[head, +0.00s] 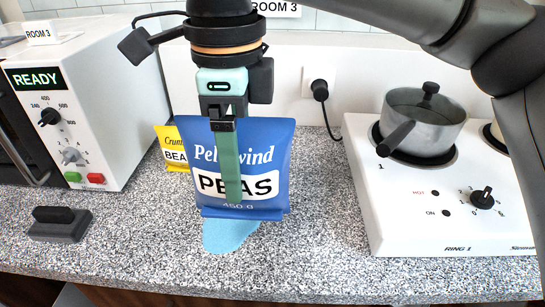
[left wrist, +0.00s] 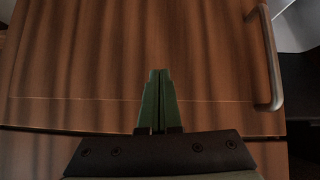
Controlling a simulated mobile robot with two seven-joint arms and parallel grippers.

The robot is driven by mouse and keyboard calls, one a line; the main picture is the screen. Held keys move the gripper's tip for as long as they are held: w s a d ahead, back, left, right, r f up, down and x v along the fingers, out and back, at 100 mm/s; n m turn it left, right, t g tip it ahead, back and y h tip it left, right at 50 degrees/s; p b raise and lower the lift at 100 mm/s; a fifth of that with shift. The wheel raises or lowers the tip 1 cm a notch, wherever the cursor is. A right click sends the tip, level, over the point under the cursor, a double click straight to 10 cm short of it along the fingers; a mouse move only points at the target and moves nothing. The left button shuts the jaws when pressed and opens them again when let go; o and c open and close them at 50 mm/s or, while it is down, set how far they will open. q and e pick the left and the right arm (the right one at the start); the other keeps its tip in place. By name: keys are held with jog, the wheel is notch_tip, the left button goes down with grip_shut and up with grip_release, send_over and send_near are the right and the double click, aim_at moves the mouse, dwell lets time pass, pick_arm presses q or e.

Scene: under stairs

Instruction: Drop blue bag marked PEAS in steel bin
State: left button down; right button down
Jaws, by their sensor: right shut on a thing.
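The blue bag marked PEAS (head: 270,150) hangs upright in the head view, its printed front facing me. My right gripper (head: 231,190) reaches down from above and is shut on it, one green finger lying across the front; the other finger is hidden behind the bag. The bag's lower edge appears just above or on a light blue patch on the counter; I cannot tell whether it touches. My left gripper (left wrist: 158,80) shows in the left wrist view with its green fingers together and nothing visible between them, before a brown wooden front. I cannot make out a steel bin.
A yellow bag (head: 174,150) stands partly hidden behind the blue one. A white oven-like unit (head: 110,100) stands left, a dark block (head: 60,224) before it. A hob (head: 400,215) with a steel pot (head: 425,118) stands right. The speckled counter (head: 320,265) is clear in front.

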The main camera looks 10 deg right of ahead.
aim_at(211, 173)
jog(key=shift+s+a+r, duration=0.3)
jog(key=shift+s+a, duration=0.05)
jog(key=shift+a, duration=0.2)
jog(key=shift+s+a+r, duration=0.3)
jog(key=shift+s+a, duration=0.05)
jog(key=shift+a, duration=0.2)
jog(key=shift+s+a+r, duration=0.3)
jog(key=shift+s+a, duration=0.05)
jog(key=shift+a, duration=0.2)
